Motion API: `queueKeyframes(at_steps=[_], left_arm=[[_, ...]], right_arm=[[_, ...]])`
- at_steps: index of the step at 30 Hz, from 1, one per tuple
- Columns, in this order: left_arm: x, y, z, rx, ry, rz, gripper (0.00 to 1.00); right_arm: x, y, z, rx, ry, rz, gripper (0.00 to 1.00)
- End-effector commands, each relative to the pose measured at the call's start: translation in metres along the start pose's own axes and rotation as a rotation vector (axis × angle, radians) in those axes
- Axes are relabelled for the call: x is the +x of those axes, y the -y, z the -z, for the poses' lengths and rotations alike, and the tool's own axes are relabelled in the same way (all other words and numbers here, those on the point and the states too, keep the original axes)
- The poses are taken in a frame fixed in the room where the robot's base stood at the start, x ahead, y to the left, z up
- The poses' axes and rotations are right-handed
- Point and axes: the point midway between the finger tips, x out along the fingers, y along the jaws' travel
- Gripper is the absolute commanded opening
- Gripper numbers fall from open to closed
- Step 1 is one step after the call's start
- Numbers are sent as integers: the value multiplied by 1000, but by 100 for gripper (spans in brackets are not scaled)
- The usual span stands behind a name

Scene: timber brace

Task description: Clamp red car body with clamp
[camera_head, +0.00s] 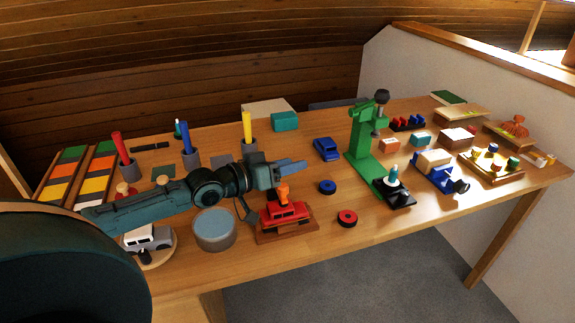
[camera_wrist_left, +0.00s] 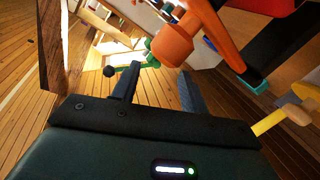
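The red car body (camera_head: 285,214) sits on a wooden base near the table's front edge. An orange clamp (camera_head: 283,194) stands on top of it. In the left wrist view the orange clamp (camera_wrist_left: 172,46) shows large, with an arm ending in a teal tip, and a piece of the red car body (camera_wrist_left: 268,6) shows at the top edge. My left gripper (camera_head: 279,188) is open at the clamp, and its fingers also show apart in the left wrist view (camera_wrist_left: 158,82). I cannot tell whether they touch the clamp. My right gripper is out of view.
A round grey-blue tin (camera_head: 214,243) and a silver car (camera_head: 148,238) stand left of the red car. A blue ring (camera_head: 327,187) and a red ring (camera_head: 347,218) lie to its right. A green press stand (camera_head: 362,142) rises beyond them. Cups with coloured rods stand behind my arm.

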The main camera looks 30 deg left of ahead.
Motion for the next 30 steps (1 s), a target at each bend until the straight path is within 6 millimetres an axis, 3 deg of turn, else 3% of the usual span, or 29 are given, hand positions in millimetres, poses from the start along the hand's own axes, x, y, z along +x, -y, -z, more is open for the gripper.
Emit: queueKeyframes(at_steps=[11, 30], left_arm=[[-9, 1, 0, 1, 2, 2, 44], [-81, -1, 0, 1, 7, 2, 44]], right_arm=[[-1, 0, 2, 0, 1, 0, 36], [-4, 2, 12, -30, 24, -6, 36]])
